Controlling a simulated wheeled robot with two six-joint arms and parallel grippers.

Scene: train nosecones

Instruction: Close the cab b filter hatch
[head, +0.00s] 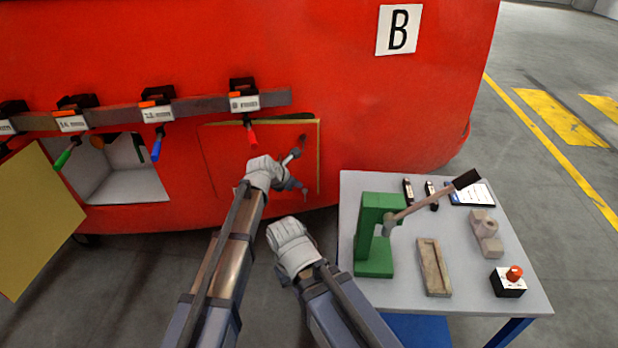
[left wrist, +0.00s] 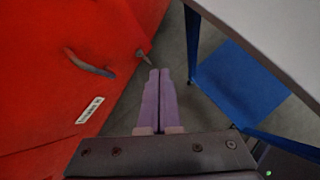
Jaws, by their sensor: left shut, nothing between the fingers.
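Cab B is the red nosecone with the B sign (head: 398,30). A red hatch panel (head: 230,155) with a yellow edge along its top and right sits in its front, apparently almost flush. A second hatch stands open at the left, its yellow door (head: 35,225) swung out beside a white compartment (head: 120,175). I cannot tell which is the filter hatch. My left gripper (head: 292,183) is shut and empty, close in front of the right panel. Its shut fingers (left wrist: 160,100) show in the left wrist view, apart from a grey handle (left wrist: 90,64). My right gripper's fingers are hidden; its wrist shows below.
A grey rail (head: 195,105) with several coloured-handled tools runs above the hatches. A table (head: 470,285) at the right holds a green stand (head: 375,240), a wooden tray (head: 434,268) and a red-button box (head: 510,282). Open floor lies beyond it.

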